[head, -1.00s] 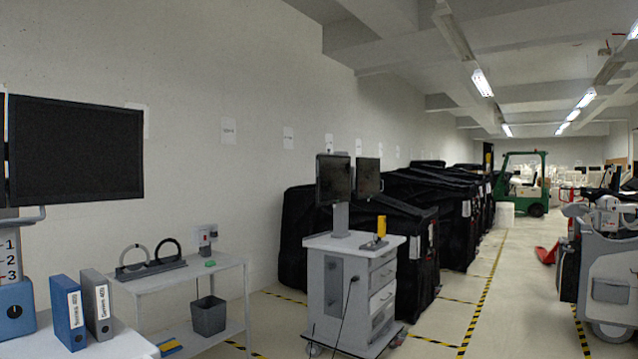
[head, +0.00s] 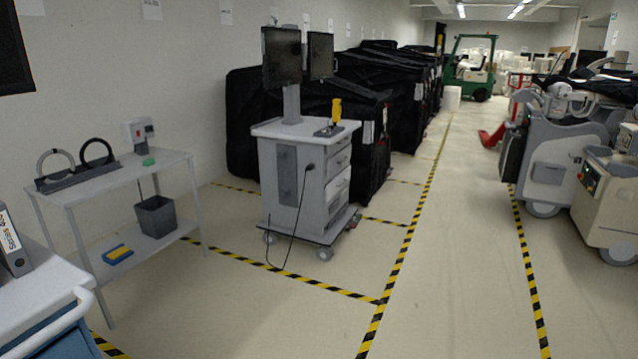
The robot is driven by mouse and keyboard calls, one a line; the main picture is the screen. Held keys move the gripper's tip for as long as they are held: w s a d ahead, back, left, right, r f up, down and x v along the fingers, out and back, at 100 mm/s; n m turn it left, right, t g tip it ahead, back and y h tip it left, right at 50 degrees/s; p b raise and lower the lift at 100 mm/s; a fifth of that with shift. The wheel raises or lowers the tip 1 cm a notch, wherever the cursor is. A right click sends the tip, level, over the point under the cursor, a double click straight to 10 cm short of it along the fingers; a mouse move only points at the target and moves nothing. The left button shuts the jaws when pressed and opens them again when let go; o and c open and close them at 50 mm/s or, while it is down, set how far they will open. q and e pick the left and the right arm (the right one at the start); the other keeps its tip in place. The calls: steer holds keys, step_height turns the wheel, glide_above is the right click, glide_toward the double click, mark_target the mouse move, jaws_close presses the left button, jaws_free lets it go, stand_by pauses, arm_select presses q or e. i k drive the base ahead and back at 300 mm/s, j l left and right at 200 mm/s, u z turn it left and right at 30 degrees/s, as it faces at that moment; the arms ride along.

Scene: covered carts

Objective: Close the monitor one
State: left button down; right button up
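Two dark monitors stand side by side on a grey post on a white cart (head: 277,178). The left monitor (head: 281,57) is nearer and the right monitor (head: 320,55) is a little behind it. Both screens are dark and upright, turned apart at an angle. Another large dark monitor (head: 12,50) is cut off at the upper left edge. Which one is monitor one cannot be told. Neither of my grippers is in view.
A side table (head: 130,170) with a bin (head: 156,215) stands left of the cart. A white-topped cart (head: 40,280) fills the lower left. Black covered carts (head: 245,120) stand behind. Grey machines (head: 555,165) stand right. The taped aisle (head: 450,260) is clear.

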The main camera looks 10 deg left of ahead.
mark_target(281, 48)
steer(key=i+j+u, duration=0.4)
steer(key=i, duration=0.55)
steer(key=i+u, duration=0.4)
steer(key=i, duration=0.5)
